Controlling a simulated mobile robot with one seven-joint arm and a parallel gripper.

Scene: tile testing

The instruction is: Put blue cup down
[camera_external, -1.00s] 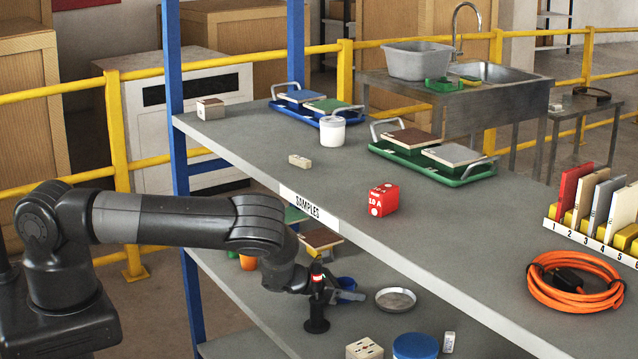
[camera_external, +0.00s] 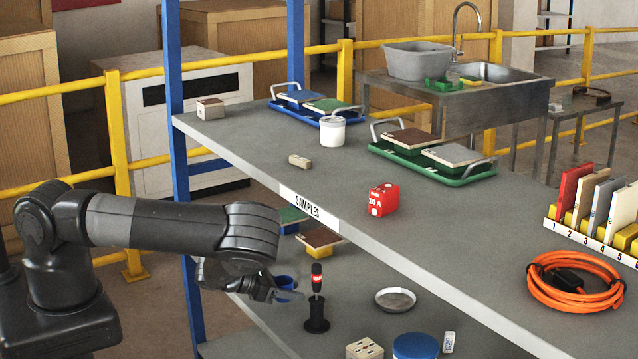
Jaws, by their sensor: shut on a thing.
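The blue cup (camera_external: 285,282) is small in the external view and partly covered by my gripper. My gripper (camera_external: 279,291) is shut on it, below the level of the upper shelf and over the left front part of the lower shelf (camera_external: 345,335). I cannot tell whether the cup touches the lower shelf.
A black stand with a red-banded handle (camera_external: 316,300) is just right of the gripper. A round metal dish (camera_external: 395,300), a dotted wooden block (camera_external: 364,349) and a blue round lid (camera_external: 415,346) are further right.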

